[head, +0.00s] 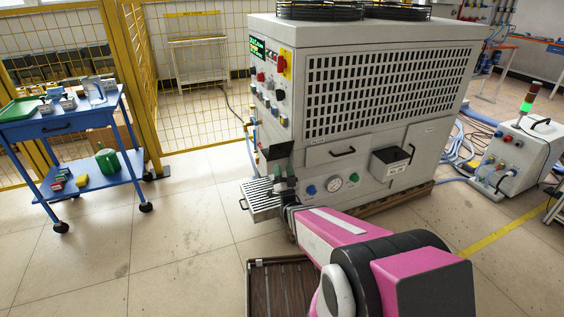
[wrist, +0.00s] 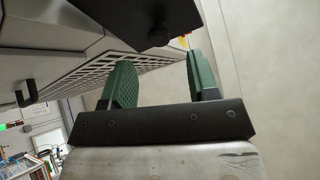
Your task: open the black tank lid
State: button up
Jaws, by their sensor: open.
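A black flat plate (head: 278,150), which looks like the tank lid, juts out tilted at the lower left front corner of the big grey machine. It sits above a small metal grated shelf (head: 262,198). In the wrist view a dark plate (wrist: 145,18), probably the same lid, hangs at the top, just beyond my fingertips. My gripper (head: 283,179) is just below the lid in the head view. In the wrist view my gripper (wrist: 160,62) has two green fingers spread apart with nothing between them. Whether a finger touches the lid cannot be told.
The grey machine (head: 385,85) fills the middle, with a gauge (head: 334,183) and a black box (head: 391,161) on its front. A blue cart (head: 75,125) stands left by a yellow fence (head: 135,80). A slatted brown mat (head: 282,287) lies in front.

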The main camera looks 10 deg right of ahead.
jog(key=shift+v, duration=2.3)
jog(key=w+d+f+n+g+h, duration=0.1)
jog(key=w+d+f+n+g, duration=0.15)
jog(key=w+g, duration=0.55)
jog(key=s+d+n+g, duration=0.1)
jog(key=s+d+g, duration=0.1)
jog(key=s+g, duration=0.7)
jog(key=s+d+n+g+h, duration=0.1)
jog(key=s+d+g, duration=0.1)
jog(key=s+g, duration=0.7)
jog(key=shift+s+d+r, duration=0.4)
jog(key=shift+s+r, duration=0.1)
jog(key=shift+s, duration=0.35)
